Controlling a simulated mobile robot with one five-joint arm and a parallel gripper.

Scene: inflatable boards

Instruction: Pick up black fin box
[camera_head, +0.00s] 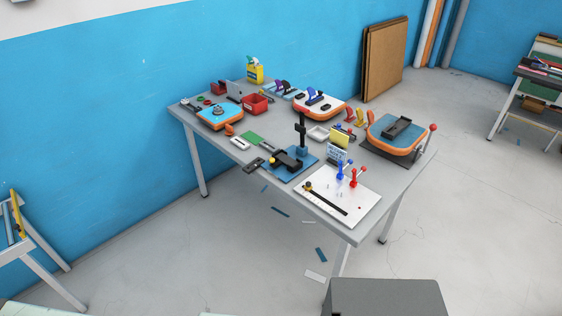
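A long black box-like piece (397,127) lies on the blue and orange board (413,140) at the right end of the grey table. A second black piece (287,161) sits on a blue base plate (305,158) near the table's front middle. A smaller dark flat piece (253,165) lies at the front edge, left of that base. I cannot tell at this size which of these is the black fin box. My gripper is not in view.
The grey table (220,150) stands near a blue wall and is crowded with boards, a red bin (255,104), a yellow container (255,72) and a white plate (337,194). Scraps lie on the floor before it. A grey block (388,298) shows at the bottom edge.

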